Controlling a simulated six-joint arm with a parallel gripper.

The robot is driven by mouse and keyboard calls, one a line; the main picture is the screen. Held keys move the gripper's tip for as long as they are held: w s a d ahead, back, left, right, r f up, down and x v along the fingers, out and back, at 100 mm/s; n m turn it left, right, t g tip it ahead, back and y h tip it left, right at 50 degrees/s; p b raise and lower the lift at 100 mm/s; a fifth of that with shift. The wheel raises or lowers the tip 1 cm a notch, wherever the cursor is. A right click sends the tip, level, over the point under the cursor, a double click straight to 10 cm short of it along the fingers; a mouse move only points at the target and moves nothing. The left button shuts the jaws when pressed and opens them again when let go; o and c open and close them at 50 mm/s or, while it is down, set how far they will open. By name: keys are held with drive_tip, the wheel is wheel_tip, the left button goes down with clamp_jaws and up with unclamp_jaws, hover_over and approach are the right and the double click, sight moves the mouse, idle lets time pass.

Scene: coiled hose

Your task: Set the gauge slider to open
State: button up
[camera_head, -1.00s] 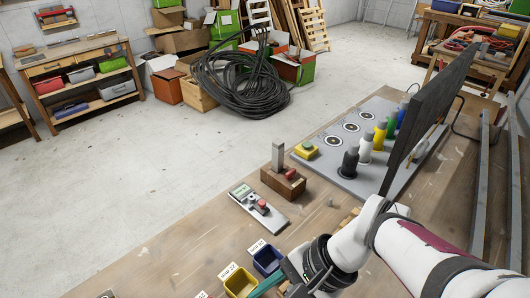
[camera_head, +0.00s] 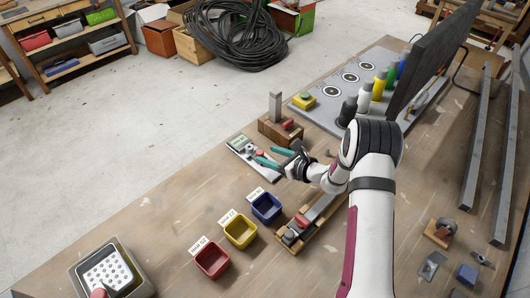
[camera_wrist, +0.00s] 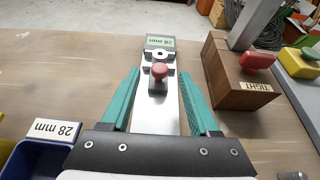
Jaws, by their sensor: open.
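The gauge is a flat pale metal bar (camera_head: 270,176) on the bench, with a greenish display (camera_head: 240,143) at its far end. My gripper (camera_head: 267,156) is open above the gauge. In the wrist view its teal fingers (camera_wrist: 160,80) lie on both sides of the bar and knob, with gaps on both sides. I cannot tell the fingertips' height above the bar.
A wooden block (camera_head: 281,129) with a red part and a TIGHT label stands close on the right of the gauge. Blue (camera_head: 267,207), yellow (camera_head: 240,231) and red (camera_head: 212,259) bins stand nearer. A grey board (camera_head: 327,108) with bottles lies beyond.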

sight(258, 154)
drive_tip(key=shift+x, duration=1.35)
drive_tip(key=shift+c, duration=0.4)
clamp_jaws()
